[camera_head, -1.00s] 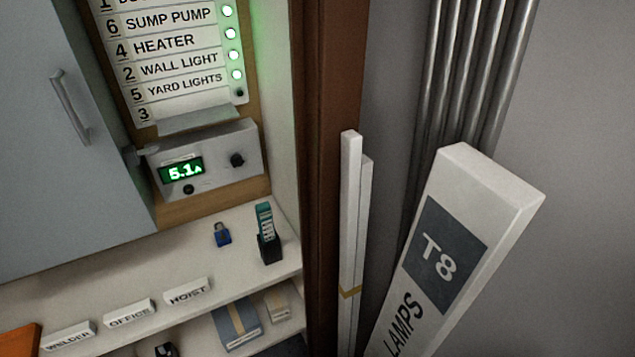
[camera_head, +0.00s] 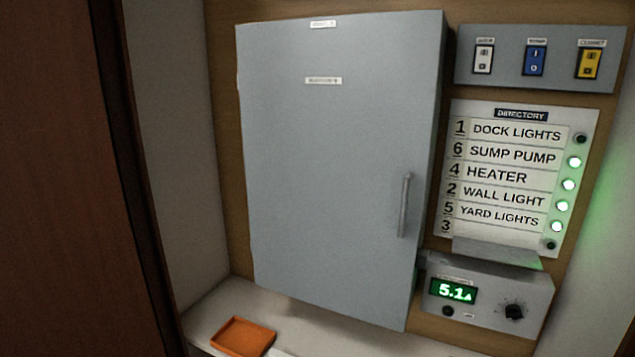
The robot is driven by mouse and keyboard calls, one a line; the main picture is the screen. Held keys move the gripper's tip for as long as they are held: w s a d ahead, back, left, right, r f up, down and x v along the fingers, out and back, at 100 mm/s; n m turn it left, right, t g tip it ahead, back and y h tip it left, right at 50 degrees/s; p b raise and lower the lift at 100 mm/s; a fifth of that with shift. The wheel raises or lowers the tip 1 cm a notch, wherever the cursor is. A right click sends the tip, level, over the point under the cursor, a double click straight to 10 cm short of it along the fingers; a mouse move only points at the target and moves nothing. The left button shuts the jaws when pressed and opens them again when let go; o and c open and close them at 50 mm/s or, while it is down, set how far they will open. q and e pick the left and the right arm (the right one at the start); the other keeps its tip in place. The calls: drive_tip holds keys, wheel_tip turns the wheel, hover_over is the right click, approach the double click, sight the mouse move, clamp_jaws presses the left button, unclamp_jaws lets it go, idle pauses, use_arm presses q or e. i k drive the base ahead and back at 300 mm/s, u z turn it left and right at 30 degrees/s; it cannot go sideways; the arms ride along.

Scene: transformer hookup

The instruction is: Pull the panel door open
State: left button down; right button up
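The grey panel door (camera_head: 330,170) is shut on its box, in the middle of the head view. Its vertical bar handle (camera_head: 405,205) is near the door's right edge, at the lower half. Two small white labels sit on the upper part of the door, too small to read. Neither of my grippers is in view, and nothing touches the door or handle.
Right of the door are a switch plate (camera_head: 540,60) with three switches, a directory board (camera_head: 515,180) and a meter box (camera_head: 485,295) reading 5.1A. Below, a shelf holds an orange tray (camera_head: 243,337). A brown post (camera_head: 85,180) stands at the left.

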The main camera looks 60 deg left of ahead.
sight(337, 112)
drive_tip(key=u, duration=0.15)
drive_tip(key=k, duration=0.45)
drive_tip(key=u, duration=1.6)
drive_tip(key=i, duration=0.5)
drive_tip(key=z, duration=0.1)
drive_tip(key=k, duration=0.1)
drive_tip(key=z, duration=0.65)
